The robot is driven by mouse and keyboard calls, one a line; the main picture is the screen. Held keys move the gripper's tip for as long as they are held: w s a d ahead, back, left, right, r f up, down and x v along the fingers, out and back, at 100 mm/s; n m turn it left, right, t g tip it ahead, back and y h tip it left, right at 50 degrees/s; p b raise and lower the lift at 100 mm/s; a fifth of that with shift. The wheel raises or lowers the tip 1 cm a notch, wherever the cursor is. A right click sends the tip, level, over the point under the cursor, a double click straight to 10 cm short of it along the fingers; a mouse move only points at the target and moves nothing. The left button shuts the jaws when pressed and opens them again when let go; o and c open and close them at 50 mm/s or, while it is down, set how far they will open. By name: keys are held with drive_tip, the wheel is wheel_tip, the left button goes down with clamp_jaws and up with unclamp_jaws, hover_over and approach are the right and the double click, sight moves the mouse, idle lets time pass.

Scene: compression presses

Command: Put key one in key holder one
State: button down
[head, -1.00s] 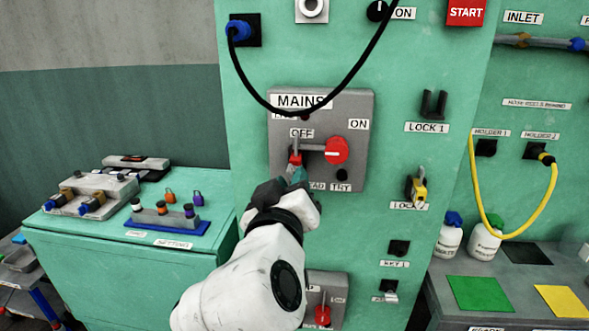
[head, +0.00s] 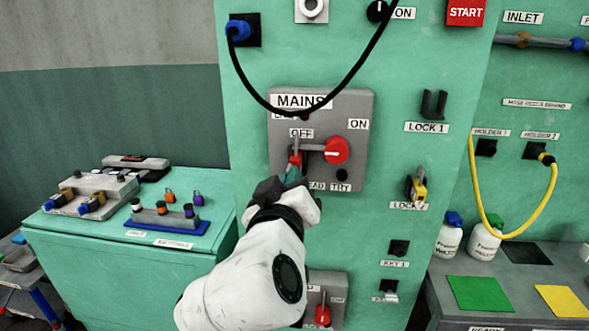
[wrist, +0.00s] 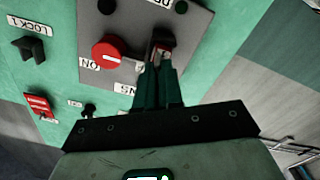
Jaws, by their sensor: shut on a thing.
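My gripper (head: 292,181) is at the lower left of the grey mains box, its fingers just below a red padlock (head: 295,158) under the OFF label. In the wrist view the fingertips (wrist: 160,62) are closed together just short of the red padlock (wrist: 163,40). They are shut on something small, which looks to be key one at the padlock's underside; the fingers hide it. Key holder one is the black socket (head: 398,247) above the KEY 1 label, to the right and below my gripper. It looks empty.
The mains box (head: 352,176) has a red knob (head: 336,150). A yellow padlock (head: 418,188) hangs at LOCK 2, and the LOCK 1 hook (head: 433,104) is bare. A lower black socket (head: 388,287) holds a grey piece.

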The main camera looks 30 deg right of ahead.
drive_tip(key=shift+v, duration=1.5)
idle(0.5)
drive_tip(key=shift+v, duration=1.95)
